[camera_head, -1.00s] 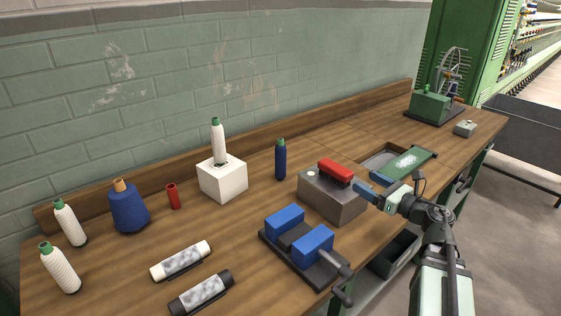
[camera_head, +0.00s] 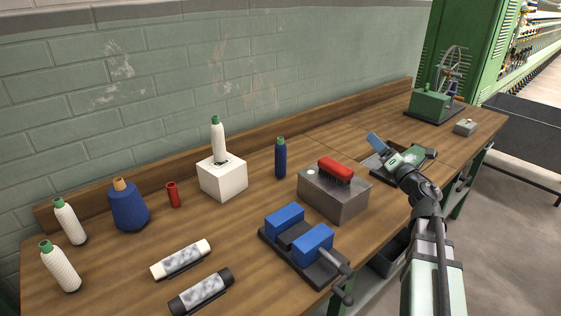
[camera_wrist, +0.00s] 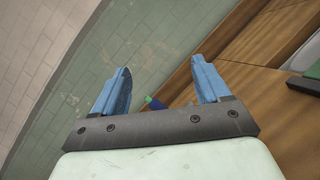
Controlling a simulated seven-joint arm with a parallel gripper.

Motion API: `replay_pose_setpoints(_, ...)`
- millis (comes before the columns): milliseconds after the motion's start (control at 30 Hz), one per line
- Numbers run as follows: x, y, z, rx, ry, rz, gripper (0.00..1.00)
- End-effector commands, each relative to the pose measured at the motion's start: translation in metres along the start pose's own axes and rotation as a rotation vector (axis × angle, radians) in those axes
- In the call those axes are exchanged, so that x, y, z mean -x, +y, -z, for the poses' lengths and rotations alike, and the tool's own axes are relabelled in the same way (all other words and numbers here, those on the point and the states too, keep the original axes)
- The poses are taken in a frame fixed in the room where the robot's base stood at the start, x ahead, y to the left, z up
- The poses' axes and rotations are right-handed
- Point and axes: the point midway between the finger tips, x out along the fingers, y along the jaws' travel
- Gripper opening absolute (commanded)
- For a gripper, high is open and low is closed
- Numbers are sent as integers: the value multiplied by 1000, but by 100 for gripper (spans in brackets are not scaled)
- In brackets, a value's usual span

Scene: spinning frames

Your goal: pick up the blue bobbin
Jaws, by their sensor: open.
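The blue bobbin (camera_head: 280,160) is slim and dark blue with a green top. It stands upright on the table, right of a white block and behind a grey box. In the wrist view its green tip and some blue (camera_wrist: 155,103) show just above the gripper's dark bar, which may hide its lower part. My gripper (camera_head: 376,141) has blue fingers and is raised to the right of the bobbin, clear of it. In the wrist view the fingers (camera_wrist: 162,66) are spread apart with nothing held between them.
The white block (camera_head: 222,182) holds a white bobbin (camera_head: 217,140). A larger blue cone (camera_head: 128,210) stands at left. The wall is behind.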

Motion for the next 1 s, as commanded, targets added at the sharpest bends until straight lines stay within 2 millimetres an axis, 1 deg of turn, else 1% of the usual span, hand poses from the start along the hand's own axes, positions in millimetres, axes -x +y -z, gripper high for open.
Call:
replay_pose_setpoints(33,-17,-6,-15,-121,-58,22,75)
replay_pose_setpoints(100,-32,-13,-34,-311,-147,52,75)
replay_pose_setpoints(167,-44,-19,-48,-478,-222,73,75)
replay_pose_setpoints(200,-52,-25,-57,-591,-273,85,75)
replay_pose_setpoints(333,-74,-41,-78,-963,-436,109,75)
replay_pose_setpoints(400,-84,-51,-85,-1166,-523,116,75)
replay_pose_setpoints(467,-93,-59,-88,-1341,-600,120,75)
replay_pose_setpoints(500,-99,-64,-89,-1457,-652,122,75)
replay_pose_setpoints(633,-118,-78,-84,-1830,-826,125,75)
replay_pose_setpoints(733,-132,-85,-73,-2109,-971,127,75)
replay_pose_setpoints(867,-151,-88,-50,-2450,-1185,137,75)
replay_pose_setpoints(900,-157,-86,-41,-2549,-1258,143,75)
replay_pose_setpoints(967,-166,-83,-27,-2689,-1377,154,75)
replay_pose_setpoints(1000,-172,-79,-16,2775,1464,-165,75)
